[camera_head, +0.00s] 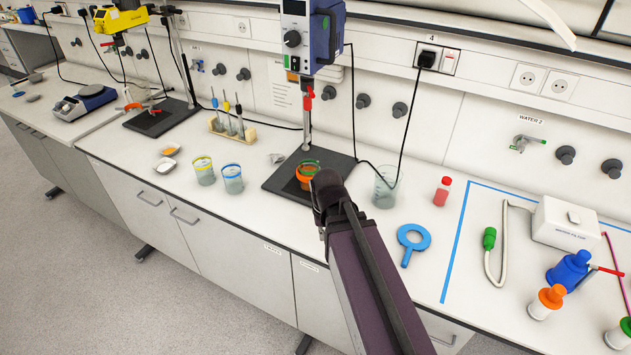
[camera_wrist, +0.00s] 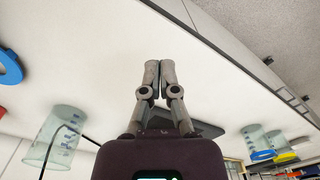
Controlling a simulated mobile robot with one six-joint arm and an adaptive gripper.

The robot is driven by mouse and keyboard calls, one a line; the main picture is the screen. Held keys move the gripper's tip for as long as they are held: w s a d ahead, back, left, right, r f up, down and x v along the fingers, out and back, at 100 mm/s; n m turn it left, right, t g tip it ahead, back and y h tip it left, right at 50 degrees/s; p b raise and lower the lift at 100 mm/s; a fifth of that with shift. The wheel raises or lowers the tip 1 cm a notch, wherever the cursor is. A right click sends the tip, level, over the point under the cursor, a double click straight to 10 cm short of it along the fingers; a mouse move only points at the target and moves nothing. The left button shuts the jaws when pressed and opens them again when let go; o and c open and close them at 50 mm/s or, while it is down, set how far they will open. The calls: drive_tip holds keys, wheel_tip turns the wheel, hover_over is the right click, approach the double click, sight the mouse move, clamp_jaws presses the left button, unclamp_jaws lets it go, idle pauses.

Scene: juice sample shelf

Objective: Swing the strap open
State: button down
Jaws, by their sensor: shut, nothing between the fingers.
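No strap can be told for certain. An orange cup-like part with a green ring (camera_head: 305,182) sits on the dark base plate (camera_head: 281,178) of the stirrer stand, partly behind my arm. A small red part (camera_head: 309,100) is on the stand's rod. My gripper is at that plate's front right in the head view, its fingers hidden by my arm. In the wrist view my gripper (camera_wrist: 160,76) is shut and empty, fingertips together over the white bench. The dark plate (camera_wrist: 207,130) shows partly behind it.
A glass beaker (camera_head: 385,187) stands right of the plate, close to my arm. Two beakers (camera_head: 218,176) stand left. A black cable hangs by the right beaker. The front bench strip at left is clear.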

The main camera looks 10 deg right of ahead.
drive_tip(key=w+d+r+m+y+p, duration=0.1)
drive_tip(key=w+d+r+m+p, duration=0.1)
drive_tip(key=w+m, duration=0.4)
drive_tip(key=w+d+r+m+p, duration=0.3)
drive_tip(key=w+d+m, duration=0.2)
drive_tip(key=w, duration=0.3)
drive_tip(key=w+d+r+m+y+p, duration=0.1)
drive_tip(key=w+d+r+m+p, duration=0.1)
drive_tip(key=w+m, duration=0.4)
drive_tip(key=shift+w+d+r+m+y+p, duration=0.35)
drive_tip(key=shift+w+d+r, duration=0.25)
drive_tip(key=shift+d+r, duration=0.2)
drive_tip(key=shift+a+f, duration=0.1)
drive_tip(key=shift+f, duration=0.1)
drive_tip(key=b+x, duration=0.9)
drive_tip(key=b, duration=0.1)
drive_tip(key=shift+w+f, duration=0.1)
drive_tip(key=shift+f, duration=0.25)
drive_tip(key=shift+w+a+r, duration=0.1)
drive_tip(key=shift+a, duration=0.9)
drive_tip(key=shift+w+a+r, duration=0.1)
drive_tip(key=shift+a, duration=0.85)
drive_tip(key=shift+s+m, duration=0.1)
drive_tip(key=shift+m, duration=0.15)
